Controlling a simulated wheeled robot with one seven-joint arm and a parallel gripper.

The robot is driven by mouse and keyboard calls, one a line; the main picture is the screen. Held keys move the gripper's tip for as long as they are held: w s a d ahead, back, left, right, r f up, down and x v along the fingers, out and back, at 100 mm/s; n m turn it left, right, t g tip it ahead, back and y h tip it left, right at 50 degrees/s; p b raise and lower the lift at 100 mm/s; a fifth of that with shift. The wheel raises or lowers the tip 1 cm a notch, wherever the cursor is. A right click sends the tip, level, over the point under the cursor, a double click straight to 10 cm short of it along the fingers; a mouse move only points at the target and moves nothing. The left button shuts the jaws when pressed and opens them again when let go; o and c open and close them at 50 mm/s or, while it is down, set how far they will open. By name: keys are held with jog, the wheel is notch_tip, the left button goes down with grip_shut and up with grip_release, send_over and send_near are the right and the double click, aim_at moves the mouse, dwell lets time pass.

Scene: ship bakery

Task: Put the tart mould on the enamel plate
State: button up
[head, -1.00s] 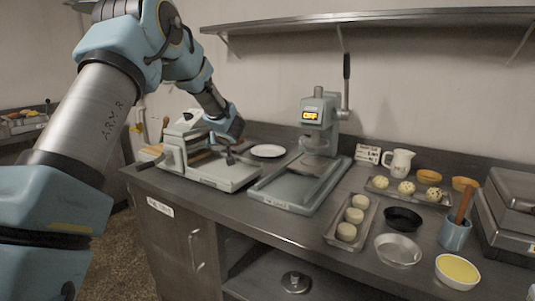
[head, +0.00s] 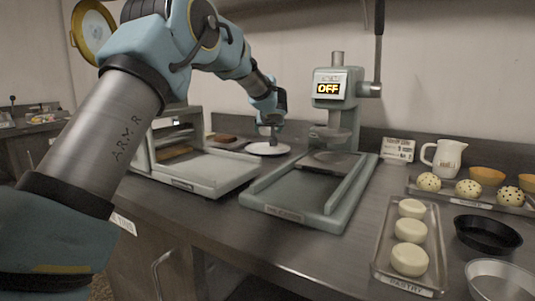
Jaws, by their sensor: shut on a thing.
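The white enamel plate (head: 285,150) lies flat on the counter, behind the slide-tray machine and left of the press. My gripper (head: 271,139) points down over the plate. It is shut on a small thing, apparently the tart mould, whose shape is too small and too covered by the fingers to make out. I cannot tell whether it touches the plate.
A grey press (head: 335,95) reading OFF stands right of the plate. The slide-tray machine (head: 205,170) is in front of it, left. A tray of pale rounds (head: 378,262), a black round dish (head: 488,233) and a cream jug (head: 444,158) are further right.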

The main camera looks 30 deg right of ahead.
notch_tip(320, 180, down, 6)
jog(key=b, duration=0.3)
jog(key=shift+f, duration=0.15)
jog(key=o, duration=1.1)
jog(key=shift+s+a+r, duration=0.1)
jog(key=shift+s+r, duration=0.15)
jog(key=p+v, duration=0.1)
jog(key=v, duration=1)
jog(key=shift+s+a+r, duration=0.1)
jog(key=shift+s, duration=0.05)
